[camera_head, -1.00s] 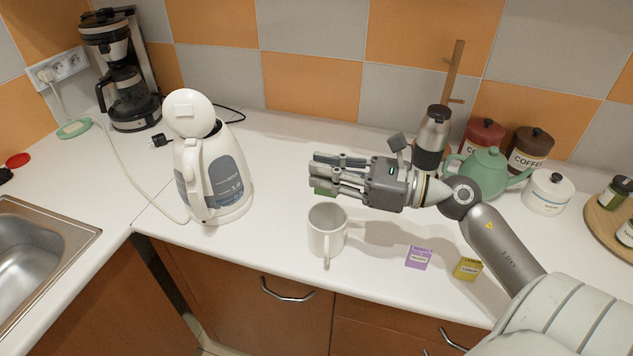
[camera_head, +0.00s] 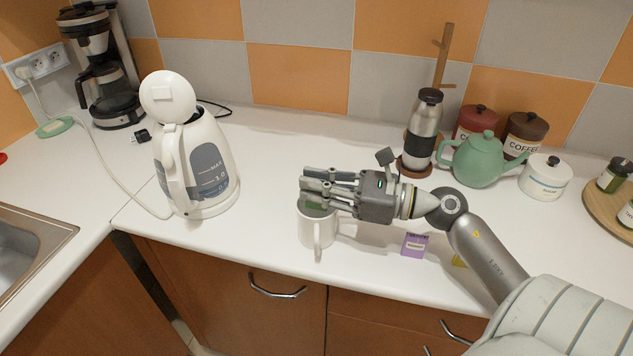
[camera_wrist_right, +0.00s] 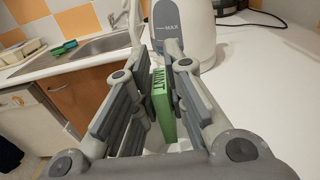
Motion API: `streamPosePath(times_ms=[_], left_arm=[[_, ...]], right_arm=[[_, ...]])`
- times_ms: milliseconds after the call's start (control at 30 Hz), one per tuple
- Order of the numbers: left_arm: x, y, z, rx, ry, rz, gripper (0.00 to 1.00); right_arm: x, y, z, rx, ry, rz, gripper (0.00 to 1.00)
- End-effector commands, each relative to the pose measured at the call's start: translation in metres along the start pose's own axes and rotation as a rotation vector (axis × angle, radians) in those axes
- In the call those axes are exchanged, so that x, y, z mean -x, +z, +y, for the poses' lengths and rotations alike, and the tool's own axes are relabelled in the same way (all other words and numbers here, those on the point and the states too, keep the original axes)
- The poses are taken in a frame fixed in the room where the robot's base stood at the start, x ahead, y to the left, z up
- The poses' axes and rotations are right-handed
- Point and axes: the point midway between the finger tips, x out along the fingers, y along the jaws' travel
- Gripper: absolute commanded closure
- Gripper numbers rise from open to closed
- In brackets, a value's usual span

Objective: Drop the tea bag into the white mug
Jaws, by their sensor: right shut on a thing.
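The white mug (camera_head: 316,234) stands upright near the counter's front edge, its handle towards me. My right gripper (camera_head: 318,192) is directly over its rim and hides much of the opening. It is shut on a green tea bag (camera_head: 314,209), which is low at the mug's mouth in the head view. In the right wrist view the green tea bag (camera_wrist_right: 162,105), marked "MINT", stands between the finger pads (camera_wrist_right: 150,108). I cannot tell how far the bag reaches into the mug. My left gripper is not in view.
A white kettle (camera_head: 193,165) stands left of the mug. A purple packet (camera_head: 413,245) and a yellow packet (camera_head: 458,262) lie to the right. Behind are a steel flask (camera_head: 425,125), a green teapot (camera_head: 478,160) and canisters. Counter between kettle and flask is clear.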

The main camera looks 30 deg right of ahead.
Motion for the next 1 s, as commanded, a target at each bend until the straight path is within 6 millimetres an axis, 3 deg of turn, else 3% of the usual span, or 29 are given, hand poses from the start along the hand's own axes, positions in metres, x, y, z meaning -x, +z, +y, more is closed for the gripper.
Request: streamPosePath(times_ms=[267, 300, 500, 1000], left_arm=[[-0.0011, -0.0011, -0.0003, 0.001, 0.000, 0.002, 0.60], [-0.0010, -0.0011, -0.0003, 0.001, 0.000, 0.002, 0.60], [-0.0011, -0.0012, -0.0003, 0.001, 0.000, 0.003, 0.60], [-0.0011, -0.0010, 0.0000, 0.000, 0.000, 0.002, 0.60]], right_arm=[[0.0000, -0.0018, 0.0001, 0.000, 0.000, 0.000, 0.94], [0.0000, -0.0018, 0.0001, 0.000, 0.000, 0.000, 0.86], [0.0000, -0.0016, 0.0001, 0.001, 0.000, 0.000, 0.62], [0.0000, -0.0016, 0.0001, 0.001, 0.000, 0.000, 0.62]])
